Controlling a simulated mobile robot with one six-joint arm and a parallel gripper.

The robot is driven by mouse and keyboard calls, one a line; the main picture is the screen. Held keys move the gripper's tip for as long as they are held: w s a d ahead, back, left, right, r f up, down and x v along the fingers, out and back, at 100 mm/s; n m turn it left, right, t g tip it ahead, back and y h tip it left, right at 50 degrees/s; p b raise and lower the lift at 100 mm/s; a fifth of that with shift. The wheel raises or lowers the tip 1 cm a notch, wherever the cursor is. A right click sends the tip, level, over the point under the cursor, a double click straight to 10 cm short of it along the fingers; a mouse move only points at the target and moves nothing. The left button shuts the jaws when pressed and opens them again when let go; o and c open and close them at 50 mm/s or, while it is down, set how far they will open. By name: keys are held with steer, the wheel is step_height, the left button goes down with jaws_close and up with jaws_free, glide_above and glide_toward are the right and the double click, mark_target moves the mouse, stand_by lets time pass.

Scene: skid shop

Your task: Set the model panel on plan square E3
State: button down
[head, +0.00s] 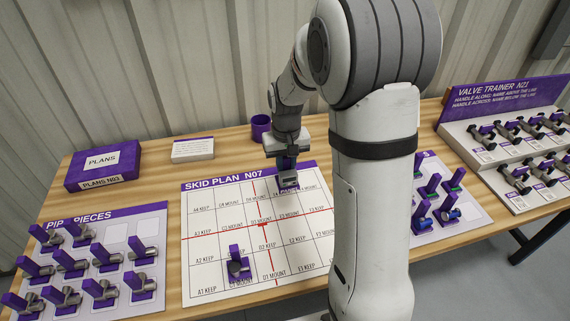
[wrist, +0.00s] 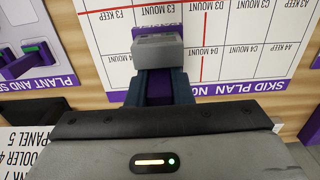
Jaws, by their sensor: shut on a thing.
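My gripper (head: 287,160) points down over the back edge of the skid plan board (head: 208,251), shut on the model panel (head: 288,183). The panel has a grey face and a purple body; the grey block also shows in the wrist view (wrist: 158,46), just beyond the fingers. It appears over the row 4 squares, around column E. I cannot tell whether it touches the board. Plan square E3 (head: 292,208) lies just in front of it in the head view, partly hidden in the wrist view.
A purple-handled model piece (head: 238,265) stands on the plan's near part, in column C. The pipe pieces board (head: 160,220) is at left, another piece board (head: 470,213) at right. A purple cup (head: 261,127), a plans box (head: 103,165) and the valve trainer (head: 515,140) stand around.

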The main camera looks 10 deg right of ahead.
mark_target(286, 178)
steer(key=shift+f+b, duration=1.75)
steer(key=shift+f, duration=0.8)
steer(key=shift+f+b, duration=1.3)
steer(key=shift+f, duration=0.5)
steer(key=shift+f+b, duration=0.55)
steer(key=shift+f, duration=0.15)
steer(key=c, duration=1.2)
jaws_free()
steer(key=shift+r, duration=0.2)
steer(key=shift+r+p, duration=0.4)
steer(key=shift+p, duration=0.05)
steer(key=shift+r, duration=0.1)
